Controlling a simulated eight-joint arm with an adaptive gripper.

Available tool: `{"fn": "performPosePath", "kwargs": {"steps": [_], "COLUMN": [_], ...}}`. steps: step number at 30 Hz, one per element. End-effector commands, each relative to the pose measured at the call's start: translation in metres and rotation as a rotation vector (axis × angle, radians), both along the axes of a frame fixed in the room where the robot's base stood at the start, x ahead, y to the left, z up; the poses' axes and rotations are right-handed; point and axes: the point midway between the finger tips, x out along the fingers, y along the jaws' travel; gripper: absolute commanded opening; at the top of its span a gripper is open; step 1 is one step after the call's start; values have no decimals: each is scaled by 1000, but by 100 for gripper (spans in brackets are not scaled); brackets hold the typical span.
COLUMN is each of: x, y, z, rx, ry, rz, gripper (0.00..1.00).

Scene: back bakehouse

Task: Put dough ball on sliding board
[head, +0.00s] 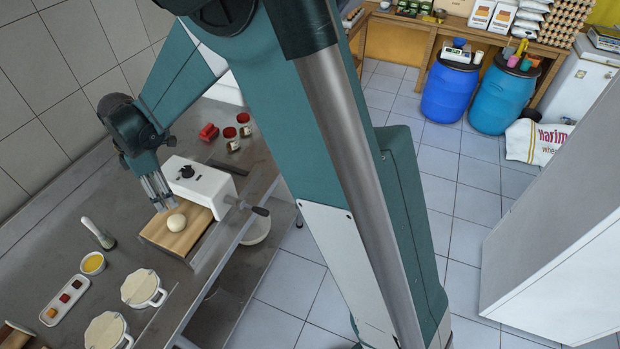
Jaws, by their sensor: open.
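The pale round dough ball (175,222) rests on the wooden sliding board (180,241), near the middle of the part that shows. The board lies on the metal counter in front of a white box-shaped machine (198,186) with a dark knob on top and a side handle. My gripper (163,206) points down just behind and slightly left of the ball. Its fingers are open, with nothing seen between them, and appear apart from the ball. Their exact height above the board is hard to tell.
A grey-handled tool (98,233), a yellow-filled bowl (93,263), a white tray (65,300) with small coloured pieces and two lidded pots (143,288) stand front left. Red-topped jars (230,133) and a red object (208,132) stand behind the machine.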

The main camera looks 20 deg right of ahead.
Motion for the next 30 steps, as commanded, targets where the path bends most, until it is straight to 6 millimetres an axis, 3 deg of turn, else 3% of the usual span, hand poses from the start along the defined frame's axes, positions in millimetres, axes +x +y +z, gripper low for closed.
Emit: {"fn": "performPosePath", "kwargs": {"steps": [14,30], "x": [-16,-58], "y": [-79,-177], "z": [67,132], "rx": [52,134], "ry": [-76,-170], "rz": [-258,-600], "gripper": [53,53]}}
